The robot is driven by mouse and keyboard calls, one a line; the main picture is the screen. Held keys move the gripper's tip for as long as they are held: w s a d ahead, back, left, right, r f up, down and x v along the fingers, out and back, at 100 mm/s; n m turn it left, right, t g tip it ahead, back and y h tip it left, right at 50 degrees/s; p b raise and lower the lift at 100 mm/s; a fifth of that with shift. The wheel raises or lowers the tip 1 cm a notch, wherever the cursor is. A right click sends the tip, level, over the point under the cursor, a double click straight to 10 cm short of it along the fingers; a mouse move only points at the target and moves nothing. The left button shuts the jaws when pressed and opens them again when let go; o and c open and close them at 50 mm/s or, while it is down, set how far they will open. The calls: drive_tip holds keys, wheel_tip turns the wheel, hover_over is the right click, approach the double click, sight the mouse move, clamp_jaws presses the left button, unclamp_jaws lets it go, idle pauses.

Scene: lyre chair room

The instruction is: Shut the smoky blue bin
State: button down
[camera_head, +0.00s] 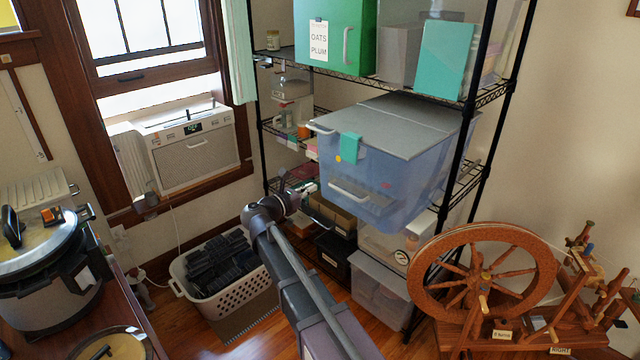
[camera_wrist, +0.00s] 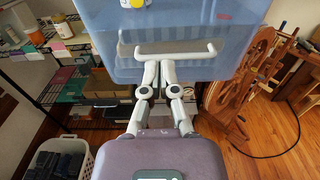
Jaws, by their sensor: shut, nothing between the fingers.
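The smoky blue bin (camera_head: 400,185) is a translucent tub on the middle of the black wire rack, jutting out past its front. A flat grey lid (camera_head: 405,112) covers its top; I cannot tell how tightly it sits. A teal tag (camera_head: 350,148) hangs at the front edge, and a pale handle (camera_head: 348,192) is on the front wall. In the wrist view the bin (camera_wrist: 240,25) fills the top, with its handle (camera_wrist: 175,48) just beyond my gripper (camera_wrist: 159,68). My gripper (camera_head: 294,199) is shut and empty, left of the handle, apparently apart from it.
A green box (camera_head: 335,35) stands on the shelf above the bin. A white basket of dark items (camera_head: 225,290) is on the floor below. A spinning wheel (camera_head: 485,285) stands at right, and a pot (camera_head: 45,270) on a table at left.

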sight(346, 169)
drive_tip(key=x, duration=1.3)
drive_tip(key=shift+w+d, duration=0.1)
drive_tip(key=shift+d, duration=0.1)
drive_tip(key=shift+w+a, duration=0.1)
drive_tip(key=shift+w, duration=0.05)
